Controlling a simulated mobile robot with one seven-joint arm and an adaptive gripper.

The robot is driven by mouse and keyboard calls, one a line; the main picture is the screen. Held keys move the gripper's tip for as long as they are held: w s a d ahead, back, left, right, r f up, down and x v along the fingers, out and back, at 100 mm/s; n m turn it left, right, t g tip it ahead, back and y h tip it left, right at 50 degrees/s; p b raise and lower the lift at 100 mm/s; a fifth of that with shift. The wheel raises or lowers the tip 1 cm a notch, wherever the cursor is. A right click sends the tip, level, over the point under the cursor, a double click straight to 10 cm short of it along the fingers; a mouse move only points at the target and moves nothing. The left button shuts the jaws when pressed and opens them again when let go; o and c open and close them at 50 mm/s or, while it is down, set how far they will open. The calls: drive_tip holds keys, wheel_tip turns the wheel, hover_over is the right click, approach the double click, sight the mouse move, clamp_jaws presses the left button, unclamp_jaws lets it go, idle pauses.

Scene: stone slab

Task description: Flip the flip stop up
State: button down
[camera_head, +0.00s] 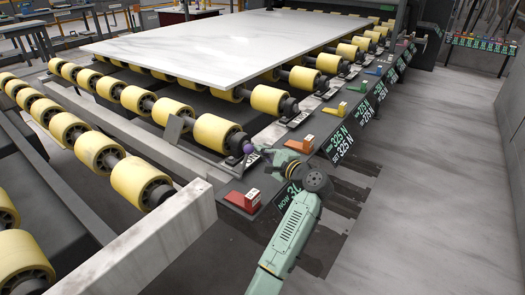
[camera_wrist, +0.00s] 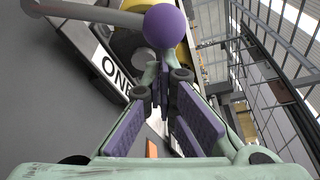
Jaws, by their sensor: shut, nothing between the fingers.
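A purple ball knob (camera_head: 248,149) sits at the roller frame's near right corner, beside the nearest yellow roller of the slab's row. In the wrist view the purple knob (camera_wrist: 168,25) caps a grey rod (camera_wrist: 85,13) that runs off to the left. A tilted grey plate (camera_head: 174,130) stands among the rollers to the left; it may be the flip stop, but its link to the rod cannot be made out. My gripper (camera_head: 257,155) is shut and empty, its fingertips (camera_wrist: 163,75) close at the knob; whether they touch it is unclear.
A white stone slab (camera_head: 230,42) lies on the yellow rollers farther back. A red block (camera_head: 243,201) and an orange block (camera_head: 300,144) sit on the dark rail beside my gripper. A pale beam (camera_head: 150,240) stands at front left. The floor to the right is clear.

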drive_tip(key=shift+s+a+r+n+b, duration=0.15)
drive_tip(key=shift+s+r+n+b, duration=0.15)
drive_tip(key=shift+n+b, duration=0.2)
drive_tip(key=shift+s+a+r+n+t+y+b, duration=0.15)
drive_tip(key=shift+s+a+r+n+t+b, duration=0.25)
drive_tip(key=shift+n+b, duration=0.5)
drive_tip(key=shift+s+a+r+n+t+y+b, duration=0.2)
drive_tip(key=shift+s+a+r+n+b, duration=0.35)
drive_tip(key=shift+s+n+b, duration=0.3)
drive_tip(key=shift+s+a+r+n+t+y+b, duration=0.15)
drive_tip(key=shift+s+a+r+n+t+b, duration=0.3)
drive_tip(key=shift+n+b, duration=0.5)
drive_tip(key=shift+d+r, duration=0.1)
drive_tip(key=shift+r, duration=0.05)
